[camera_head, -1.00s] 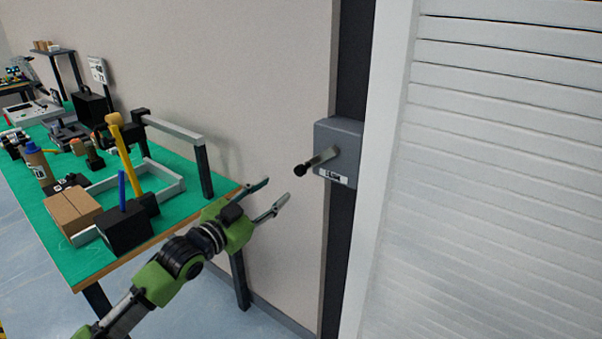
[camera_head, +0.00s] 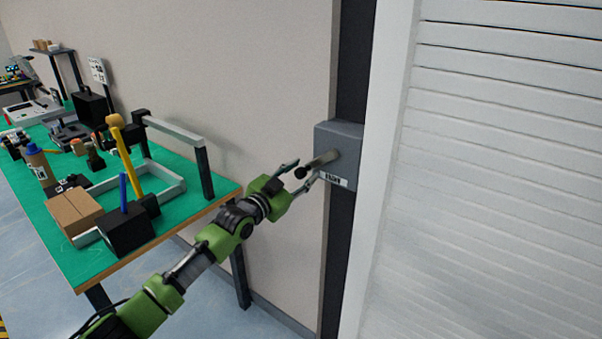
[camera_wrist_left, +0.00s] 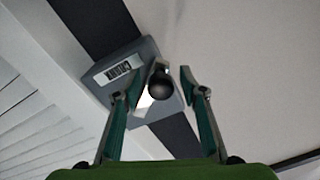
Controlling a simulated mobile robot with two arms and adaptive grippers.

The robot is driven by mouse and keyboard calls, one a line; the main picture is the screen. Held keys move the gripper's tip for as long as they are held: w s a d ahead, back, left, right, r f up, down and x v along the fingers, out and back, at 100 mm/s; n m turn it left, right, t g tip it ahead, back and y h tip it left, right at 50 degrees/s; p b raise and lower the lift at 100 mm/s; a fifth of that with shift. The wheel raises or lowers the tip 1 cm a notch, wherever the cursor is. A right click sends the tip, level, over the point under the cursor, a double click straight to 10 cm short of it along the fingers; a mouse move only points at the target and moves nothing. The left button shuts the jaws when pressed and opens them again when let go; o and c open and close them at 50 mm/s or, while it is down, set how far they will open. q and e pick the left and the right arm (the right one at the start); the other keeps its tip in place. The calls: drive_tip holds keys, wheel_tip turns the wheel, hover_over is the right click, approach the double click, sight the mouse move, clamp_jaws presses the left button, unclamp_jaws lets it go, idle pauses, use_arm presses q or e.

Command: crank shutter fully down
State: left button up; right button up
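The white slatted shutter (camera_head: 500,180) fills the right of the head view; its bottom edge is not in view. The grey crank box (camera_head: 345,140) is on the dark post beside it. Its crank handle (camera_head: 320,161) points left and ends in a black knob (camera_head: 300,172). My left gripper (camera_head: 305,171) is open at the knob, its fingers on either side in the picture. In the left wrist view the knob (camera_wrist_left: 161,83) shows between the open fingertips, with a gap to each finger. Whether the knob is fully between them in depth I cannot tell. My right gripper is not in view.
A green-topped workbench (camera_head: 190,215) stands at the left with tools, a cardboard box (camera_head: 74,212) and a black block (camera_head: 126,228) on it. A grey bar frame (camera_head: 175,130) rises at its right end. The wall left of the crank box is bare.

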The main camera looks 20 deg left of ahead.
use_arm(q)
drive_tip(key=c, duration=1)
clamp_jaws()
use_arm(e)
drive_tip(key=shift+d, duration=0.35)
use_arm(q)
drive_tip(key=shift+f, duration=0.1)
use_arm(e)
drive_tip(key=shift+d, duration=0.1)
